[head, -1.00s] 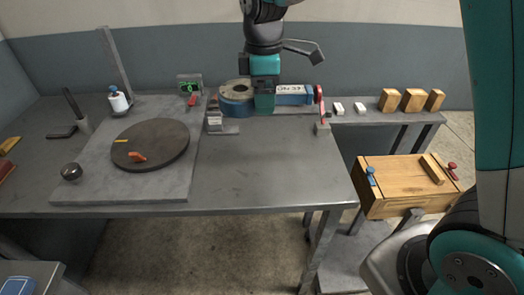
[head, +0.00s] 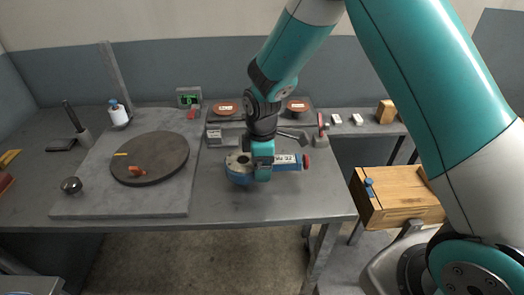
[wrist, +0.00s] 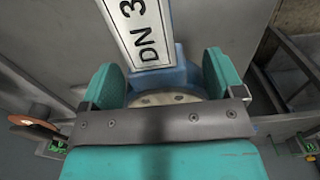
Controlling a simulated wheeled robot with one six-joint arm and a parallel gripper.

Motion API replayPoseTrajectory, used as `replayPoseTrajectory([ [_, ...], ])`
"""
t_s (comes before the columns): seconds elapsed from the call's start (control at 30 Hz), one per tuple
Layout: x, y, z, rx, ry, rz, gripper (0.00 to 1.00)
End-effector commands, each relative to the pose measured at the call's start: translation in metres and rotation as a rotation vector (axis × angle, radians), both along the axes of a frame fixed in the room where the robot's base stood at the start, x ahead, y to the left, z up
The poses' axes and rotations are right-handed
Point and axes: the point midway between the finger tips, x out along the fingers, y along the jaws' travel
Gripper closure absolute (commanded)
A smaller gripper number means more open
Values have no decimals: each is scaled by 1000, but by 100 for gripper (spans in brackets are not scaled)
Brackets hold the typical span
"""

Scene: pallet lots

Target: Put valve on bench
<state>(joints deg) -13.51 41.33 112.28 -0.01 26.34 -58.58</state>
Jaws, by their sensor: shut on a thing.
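The valve (head: 238,177) has a blue body with a round grey flange face at its left, a white "DN" label plate on its right part and a red end. My gripper (head: 263,172) is shut on the valve's middle and points down over the front part of the grey bench (head: 270,202). The valve lies level, low over or on the bench; I cannot tell if it touches. In the wrist view, the teal fingers of my gripper (wrist: 163,82) stand on both sides of the valve's blue body (wrist: 182,74); the label plate shows beyond.
A rack (head: 250,115) with red-topped discs stands behind the valve. A dark round plate (head: 150,165) on a grey slab (head: 85,195) lies at left. A small red-and-grey stand (head: 321,138) is at the right back. A wooden box (head: 398,200) stands off the bench. Bench front is clear.

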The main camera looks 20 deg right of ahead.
Motion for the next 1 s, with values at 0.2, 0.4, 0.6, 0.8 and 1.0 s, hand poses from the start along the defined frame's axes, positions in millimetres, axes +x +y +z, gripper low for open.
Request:
replayPoseTrajectory([
  [0.2, 0, 0, -25, 0, 0, 0, 93],
  [0.4, 1, 0, -35, 1, -3, 0, 93],
  [0.6, 1, 0, -35, 1, -3, 0, 93],
  [0.8, 0, 0, -39, 0, 1, 0, 0],
  [1.0, 0, 0, -39, -1, 1, 0, 0],
])
